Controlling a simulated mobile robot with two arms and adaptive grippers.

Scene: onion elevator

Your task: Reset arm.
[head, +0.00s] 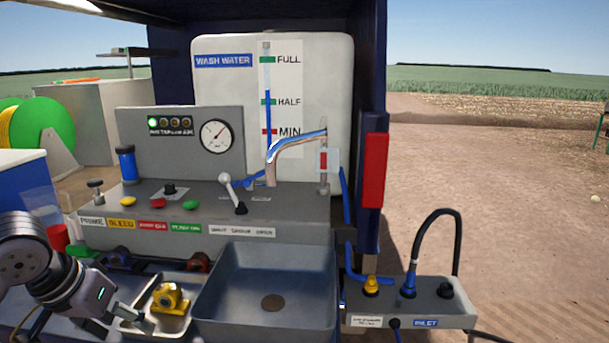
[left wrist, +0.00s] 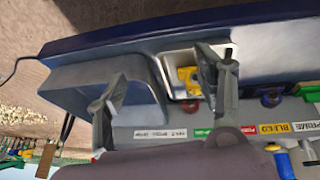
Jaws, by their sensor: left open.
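My left gripper (head: 138,318) reaches in from the lower left of the head view, beside a small metal tray (head: 130,312) at the left of the sink. In the left wrist view, the two fingers of my left gripper (left wrist: 166,72) are spread apart with nothing between them. A yellow fitting (head: 169,299) sits in the small tray, close to the gripper but not held. It also shows in the left wrist view (left wrist: 188,79), partly behind a finger. My right gripper is in neither view.
A grey sink (head: 325,305) is right of the tray. Behind it stands a control panel (head: 290,232) with buttons, a lever and a gauge (head: 216,136). A white wash water tank (head: 225,100) is at the back. An inlet box (head: 455,310) with hoses stands at the right.

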